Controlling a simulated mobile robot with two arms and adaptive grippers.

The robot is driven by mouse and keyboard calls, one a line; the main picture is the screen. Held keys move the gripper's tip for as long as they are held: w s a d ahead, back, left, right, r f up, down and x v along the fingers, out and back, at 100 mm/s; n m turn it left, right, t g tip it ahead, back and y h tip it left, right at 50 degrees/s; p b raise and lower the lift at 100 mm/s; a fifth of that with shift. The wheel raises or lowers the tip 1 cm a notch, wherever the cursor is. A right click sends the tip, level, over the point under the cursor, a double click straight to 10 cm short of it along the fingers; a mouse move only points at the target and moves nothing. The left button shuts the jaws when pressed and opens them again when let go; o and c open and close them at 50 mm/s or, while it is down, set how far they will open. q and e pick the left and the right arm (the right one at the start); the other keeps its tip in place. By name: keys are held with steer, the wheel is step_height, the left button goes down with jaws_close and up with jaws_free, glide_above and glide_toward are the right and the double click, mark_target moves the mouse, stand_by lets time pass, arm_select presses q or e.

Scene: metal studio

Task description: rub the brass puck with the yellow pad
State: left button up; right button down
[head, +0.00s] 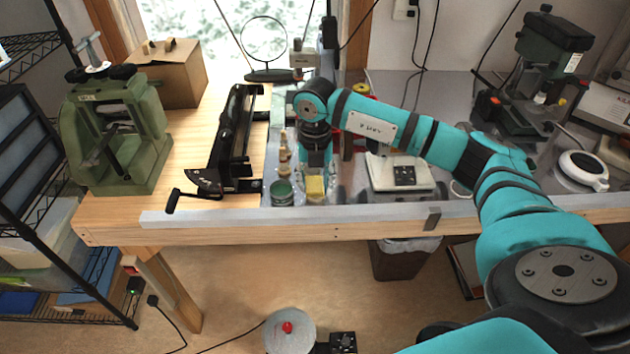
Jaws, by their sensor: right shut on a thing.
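My right gripper (316,182) points down over the metal bench top near its front edge, with its fingers on either side of the yellow pad (316,189). It is shut on the pad, whose front face shows between the fingers. The pad is at or just above the bench surface; I cannot tell if it touches anything below. I cannot make out the brass puck; it may be hidden under the pad or gripper. My left gripper is not in view.
A green tin (282,193) stands just left of the pad, with small upright brownish pieces (284,152) behind it. A black metal tool (236,140) lies farther left. A white scale-like device (400,172) sits to the right. A pale strip (380,213) edges the bench front.

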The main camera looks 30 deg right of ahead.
steer(key=shift+f, duration=0.3)
steer(key=shift+d, duration=0.1)
stand_by(0.3)
